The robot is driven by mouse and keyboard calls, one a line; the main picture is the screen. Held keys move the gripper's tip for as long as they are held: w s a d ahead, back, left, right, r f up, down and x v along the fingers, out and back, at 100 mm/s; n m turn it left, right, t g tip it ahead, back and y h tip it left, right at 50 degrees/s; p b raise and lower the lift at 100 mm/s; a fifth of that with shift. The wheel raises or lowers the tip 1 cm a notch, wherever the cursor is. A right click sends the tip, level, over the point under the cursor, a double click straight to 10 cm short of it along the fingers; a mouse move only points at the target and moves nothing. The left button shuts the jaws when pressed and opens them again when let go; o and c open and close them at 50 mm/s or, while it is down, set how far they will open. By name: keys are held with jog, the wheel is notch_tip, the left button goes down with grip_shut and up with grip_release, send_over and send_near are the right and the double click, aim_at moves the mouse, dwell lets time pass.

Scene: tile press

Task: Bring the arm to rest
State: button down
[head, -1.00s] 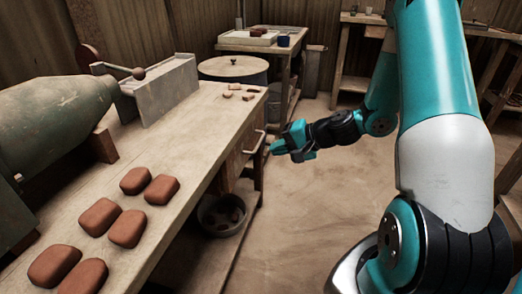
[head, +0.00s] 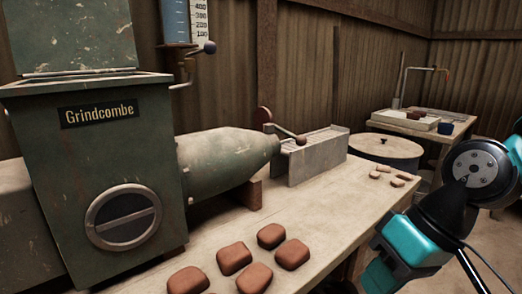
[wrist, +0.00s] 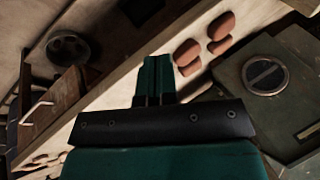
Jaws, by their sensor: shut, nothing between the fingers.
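My gripper (wrist: 154,80) shows in the wrist view with its two teal fingers pressed together and nothing between them. In the head view my arm's end comes in at the right, with the teal gripper body (head: 405,245) in front of the bench's near right edge. Its fingertips are not clear there. The wooden bench (head: 330,215) runs along behind it.
Several brown clay blocks (head: 271,236) lie on the bench. A green machine (head: 80,160) marked Grindcombe stands at the left, its barrel facing a grey metal trough (head: 318,157). A drum (head: 386,152) and a small table (head: 455,130) stand behind. A bowl (wrist: 68,47) sits below the bench.

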jog(key=s+r+n+h+p, duration=0.1)
jog(key=s+r+n, duration=0.25)
jog(key=s, duration=0.35)
notch_tip(320, 180, up, 20)
jog(key=p, duration=2.1)
jog(key=shift+w+a+r+m, duration=0.2)
jog(key=shift+w+a+m, duration=0.2)
jog(key=shift+a+m, duration=0.05)
